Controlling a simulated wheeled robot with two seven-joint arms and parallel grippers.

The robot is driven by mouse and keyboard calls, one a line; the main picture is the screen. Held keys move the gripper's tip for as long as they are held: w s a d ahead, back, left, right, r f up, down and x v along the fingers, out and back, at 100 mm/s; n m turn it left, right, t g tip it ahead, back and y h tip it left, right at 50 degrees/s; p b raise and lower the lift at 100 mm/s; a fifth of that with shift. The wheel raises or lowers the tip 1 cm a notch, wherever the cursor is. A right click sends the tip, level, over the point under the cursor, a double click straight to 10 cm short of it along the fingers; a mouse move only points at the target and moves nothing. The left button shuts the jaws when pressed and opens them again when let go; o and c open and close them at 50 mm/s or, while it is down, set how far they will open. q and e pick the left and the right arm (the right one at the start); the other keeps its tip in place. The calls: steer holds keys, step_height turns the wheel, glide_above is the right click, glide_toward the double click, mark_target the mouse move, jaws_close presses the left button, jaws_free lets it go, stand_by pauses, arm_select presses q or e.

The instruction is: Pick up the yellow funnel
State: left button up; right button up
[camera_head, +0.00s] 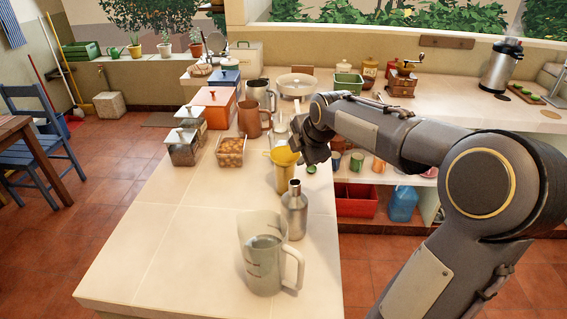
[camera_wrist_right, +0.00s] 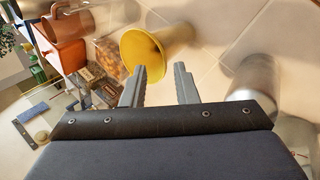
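The yellow funnel (camera_head: 284,157) is on the long counter, with its wide mouth showing, just left of my right gripper (camera_head: 308,148) in the head view. In the right wrist view the funnel (camera_wrist_right: 150,48) lies just beyond the fingertips of my right gripper (camera_wrist_right: 161,72). The two fingers are apart with nothing held between them. The left finger overlaps the edge of the funnel's mouth in the picture; I cannot tell whether they touch. My left gripper is not in view.
A metal bottle (camera_head: 294,213) stands close in front of the funnel, and a clear measuring jug (camera_head: 260,262) nearer still. A basket (camera_head: 230,152), a brown pitcher (camera_head: 250,118) and glass jars (camera_head: 183,148) stand behind to the left. The counter's left front is bare.

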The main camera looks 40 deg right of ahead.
mark_target(294, 161)
steer(key=x, duration=0.4)
steer(key=shift+d+f, duration=0.1)
jaws_close()
